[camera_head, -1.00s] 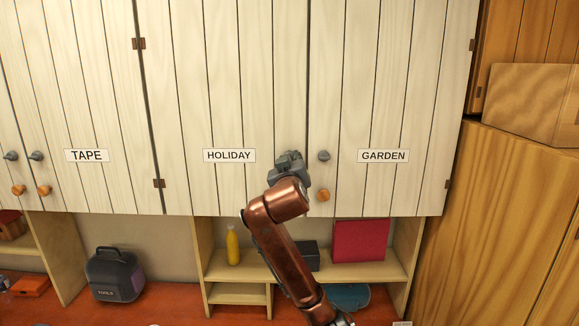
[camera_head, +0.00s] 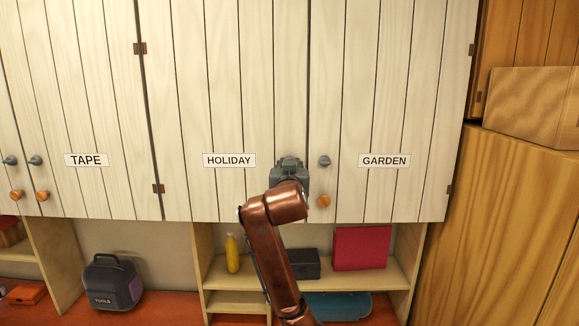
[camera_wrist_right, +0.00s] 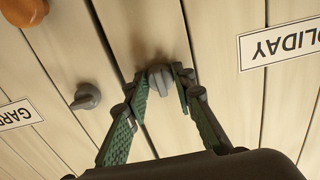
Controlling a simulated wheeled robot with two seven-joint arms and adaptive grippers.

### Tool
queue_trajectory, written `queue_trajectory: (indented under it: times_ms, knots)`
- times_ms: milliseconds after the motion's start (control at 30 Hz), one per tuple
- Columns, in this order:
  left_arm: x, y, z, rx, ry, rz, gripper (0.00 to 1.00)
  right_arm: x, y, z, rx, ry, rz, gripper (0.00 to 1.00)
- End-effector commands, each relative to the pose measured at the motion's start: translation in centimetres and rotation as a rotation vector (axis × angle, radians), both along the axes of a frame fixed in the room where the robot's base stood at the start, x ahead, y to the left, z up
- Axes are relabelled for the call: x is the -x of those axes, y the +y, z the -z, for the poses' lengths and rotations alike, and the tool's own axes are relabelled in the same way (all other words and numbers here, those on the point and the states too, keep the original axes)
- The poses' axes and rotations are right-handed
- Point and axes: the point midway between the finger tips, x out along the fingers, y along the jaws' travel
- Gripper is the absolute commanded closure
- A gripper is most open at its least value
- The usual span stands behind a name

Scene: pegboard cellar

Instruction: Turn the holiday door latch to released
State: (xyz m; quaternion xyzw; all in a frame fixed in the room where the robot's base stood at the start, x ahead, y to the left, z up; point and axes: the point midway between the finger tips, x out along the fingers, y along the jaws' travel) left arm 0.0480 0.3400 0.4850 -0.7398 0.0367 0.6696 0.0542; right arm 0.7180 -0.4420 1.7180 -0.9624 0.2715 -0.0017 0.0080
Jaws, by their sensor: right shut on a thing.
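The holiday door (camera_head: 216,110) is a pale plank cabinet door with a HOLIDAY label (camera_head: 229,160); it is closed. Its grey latch (camera_wrist_right: 160,79) shows between my right fingertips in the wrist view, which is turned upside down. My right gripper (camera_head: 289,170) is shut on this latch, with one green finger on each side. In the head view the gripper and copper arm hide the latch. How far the latch is turned I cannot tell. My left gripper is not in view.
The garden door's grey latch (camera_head: 324,161) and orange knob (camera_head: 323,201) are close to the right of my gripper. The tape door (camera_head: 85,110) is at left. Below are shelves with a yellow bottle (camera_head: 232,253), a red folder (camera_head: 361,248) and a tool case (camera_head: 112,282).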

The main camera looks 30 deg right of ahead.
Motion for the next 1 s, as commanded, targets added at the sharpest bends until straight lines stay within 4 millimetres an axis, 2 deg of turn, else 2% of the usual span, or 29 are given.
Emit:
queue_trajectory:
  times_ms: [167, 200, 433, 767, 867, 1000]
  knots:
    - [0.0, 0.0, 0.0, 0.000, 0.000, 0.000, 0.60, 0.0, 0.0, 0.0, 0.000, 0.000, -0.001, 1.00]
    - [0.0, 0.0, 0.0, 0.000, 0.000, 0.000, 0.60, 0.0, 0.0, 0.0, 0.000, 0.000, -0.001, 0.76]
    - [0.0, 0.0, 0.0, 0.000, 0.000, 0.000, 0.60, 0.0, 0.0, 0.0, 0.001, 0.000, 0.000, 0.60]
    - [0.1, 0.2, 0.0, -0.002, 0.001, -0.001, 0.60, 0.2, 0.1, -0.1, 0.002, -0.001, 0.000, 0.59]
    - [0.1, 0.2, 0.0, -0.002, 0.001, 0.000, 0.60, 0.9, 0.6, -0.1, 0.002, -0.002, -0.002, 0.59]
    - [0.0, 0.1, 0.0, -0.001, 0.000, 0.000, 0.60, 3.0, 2.0, -0.1, 0.002, -0.005, -0.003, 0.59]
